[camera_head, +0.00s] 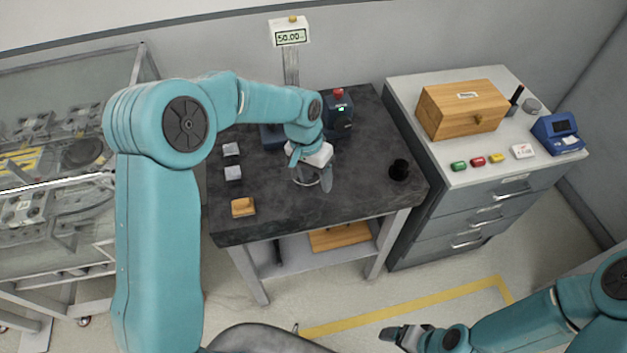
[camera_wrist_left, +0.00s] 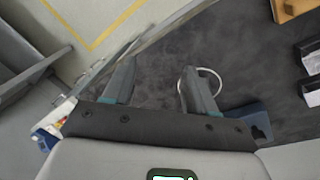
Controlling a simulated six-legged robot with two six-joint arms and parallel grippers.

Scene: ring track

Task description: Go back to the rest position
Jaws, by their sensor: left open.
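My left arm reaches over the dark worktable (camera_head: 270,205). My left gripper (camera_head: 311,174) is open above the table's middle, and its two spread fingers also show in the left wrist view (camera_wrist_left: 160,80). A thin pale ring (camera_wrist_left: 215,76) shows by one finger there; I cannot tell whether it touches the finger. Nothing is visibly clamped between the fingers. My right gripper (camera_head: 400,335) is low at the bottom right, over the floor and away from the table; its finger gap is not clear.
Two grey blocks (camera_head: 232,173) and a wooden block (camera_head: 243,207) sit at the table's left. A dark device with a red button (camera_head: 338,110) stands at the back, a black knob-like object (camera_head: 399,169) at the right. A drawer cabinet (camera_head: 450,205) adjoins the table; a glass-topped case (camera_head: 60,220) stands left.

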